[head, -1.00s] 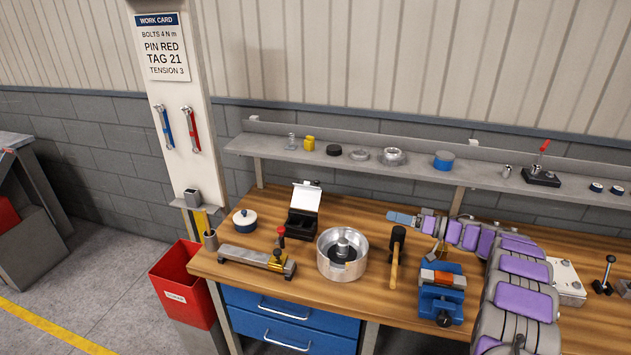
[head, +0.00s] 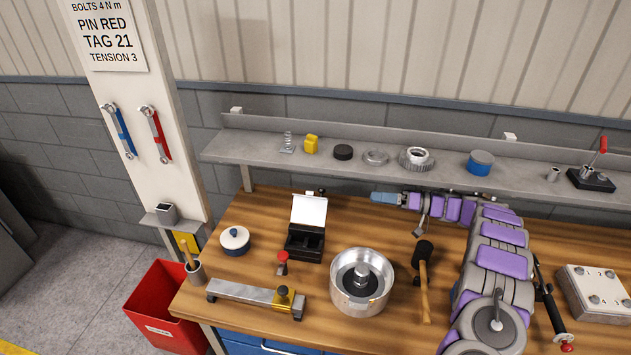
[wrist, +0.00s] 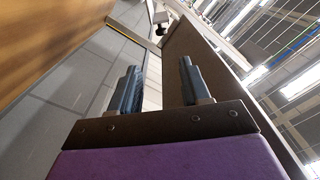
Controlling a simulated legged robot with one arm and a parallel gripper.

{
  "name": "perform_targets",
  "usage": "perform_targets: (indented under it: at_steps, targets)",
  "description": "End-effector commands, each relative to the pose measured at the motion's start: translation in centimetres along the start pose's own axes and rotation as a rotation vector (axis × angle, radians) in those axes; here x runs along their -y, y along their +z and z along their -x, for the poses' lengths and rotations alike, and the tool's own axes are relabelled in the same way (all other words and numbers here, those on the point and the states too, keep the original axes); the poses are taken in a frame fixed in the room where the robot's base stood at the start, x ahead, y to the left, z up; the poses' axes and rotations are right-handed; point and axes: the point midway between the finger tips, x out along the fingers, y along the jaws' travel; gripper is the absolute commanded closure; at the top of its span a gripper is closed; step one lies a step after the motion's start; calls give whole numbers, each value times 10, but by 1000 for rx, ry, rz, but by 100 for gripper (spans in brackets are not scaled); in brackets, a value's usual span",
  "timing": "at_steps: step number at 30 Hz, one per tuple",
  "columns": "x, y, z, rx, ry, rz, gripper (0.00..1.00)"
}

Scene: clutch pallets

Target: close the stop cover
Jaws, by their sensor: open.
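A small black box with a raised white lid (head: 309,211) stands at the back left of the wooden bench. It is the only open hinged cover I can make out, but I cannot tell for sure that it is the stop cover. The lid stands upright, tilted slightly back, and the dark box (head: 304,243) below is open. My gripper (head: 378,196) is to the right of the lid, near the bench's back edge, pointing left and apart from it. In the wrist view its two fingers (wrist: 158,65) are spread with nothing between them.
A shelf (head: 262,157) with parts runs above.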

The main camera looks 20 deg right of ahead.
Motion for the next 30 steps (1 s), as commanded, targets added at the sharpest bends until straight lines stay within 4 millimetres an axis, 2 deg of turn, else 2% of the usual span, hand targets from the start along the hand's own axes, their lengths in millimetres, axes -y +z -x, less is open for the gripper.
perform_targets:
  at_steps: [5, 21, 30]
  targets:
    - [-1, 1, -23, 5, -1, -1, 53]
    - [-2, 2, -128, 4, -3, -1, 53]
    - [-2, 1, -167, 2, -1, 0, 53]
